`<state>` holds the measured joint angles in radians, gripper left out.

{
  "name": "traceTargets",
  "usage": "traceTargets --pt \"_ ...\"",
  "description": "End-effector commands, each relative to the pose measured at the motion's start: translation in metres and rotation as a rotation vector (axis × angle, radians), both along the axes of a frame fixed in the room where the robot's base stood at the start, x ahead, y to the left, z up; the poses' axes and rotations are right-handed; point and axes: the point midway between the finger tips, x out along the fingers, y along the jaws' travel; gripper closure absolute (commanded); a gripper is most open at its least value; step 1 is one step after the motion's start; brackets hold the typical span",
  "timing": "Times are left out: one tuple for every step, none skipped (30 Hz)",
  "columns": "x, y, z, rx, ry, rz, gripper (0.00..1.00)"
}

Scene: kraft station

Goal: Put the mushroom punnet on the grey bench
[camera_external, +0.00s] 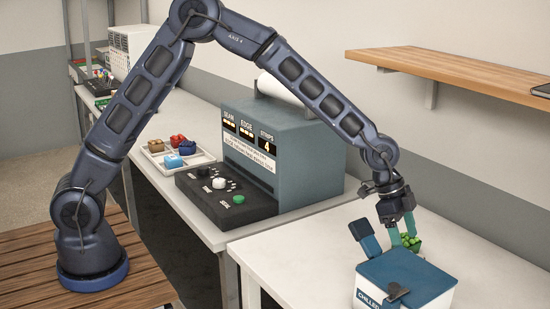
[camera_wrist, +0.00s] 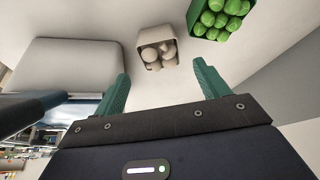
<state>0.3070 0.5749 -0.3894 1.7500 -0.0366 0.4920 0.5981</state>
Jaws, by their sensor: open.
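The mushroom punnet (camera_wrist: 155,34), a small beige carton of pale mushrooms, stands on a light surface in the wrist view. My gripper (camera_wrist: 161,70) is open and empty. Its green fingers point towards the punnet, one tip to each side of it in the picture, and the punnet lies beyond them. In the external view my gripper (camera_external: 386,238) hangs over the right-hand pale bench (camera_external: 310,262), behind the chilled box. A second bench (camera_external: 213,228), pale grey, runs along the left; I cannot tell which is the task's grey bench.
A carton of green produce (camera_wrist: 217,18) stands right of the mushroom punnet. The blue-lidded box marked CHILLED (camera_external: 408,272) stands in front of my gripper. A control machine (camera_external: 285,150) and a compartmented tray (camera_external: 197,163) occupy the left bench. A wooden shelf (camera_external: 455,70) juts from the wall.

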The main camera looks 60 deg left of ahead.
Motion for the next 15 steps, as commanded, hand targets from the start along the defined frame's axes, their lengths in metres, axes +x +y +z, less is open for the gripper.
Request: traceTargets --pt "-0.001 0.004 0.01 -0.001 -0.002 0.002 0.26" --pt "-0.002 0.006 0.015 -0.001 -0.002 0.001 0.26" --pt "-0.003 0.008 0.021 -0.001 -0.002 0.001 0.26" --pt "-0.004 0.01 0.025 -0.001 -0.002 0.001 0.26" --pt "-0.004 0.012 0.028 -0.001 -0.002 0.001 0.26" --pt "-0.004 0.014 0.033 -0.001 -0.002 0.002 0.26" --pt "-0.005 0.015 0.036 -0.001 -0.002 0.002 0.26" --pt "-0.006 0.016 0.039 0.0 -0.002 0.002 0.26" --pt "-0.006 0.017 0.042 -0.001 -0.001 0.001 0.26" --pt "-0.007 0.018 0.043 -0.001 -0.001 0.0 0.26" --pt "-0.007 0.018 0.045 0.0 0.0 0.0 0.26" --pt "-0.008 0.02 0.047 0.0 0.0 0.001 0.26" --pt "-0.008 0.021 0.049 0.002 -0.001 0.003 0.26" --pt "-0.009 0.024 0.051 0.003 -0.002 0.007 0.26" --pt "-0.01 0.029 0.056 0.006 -0.005 0.014 0.26"
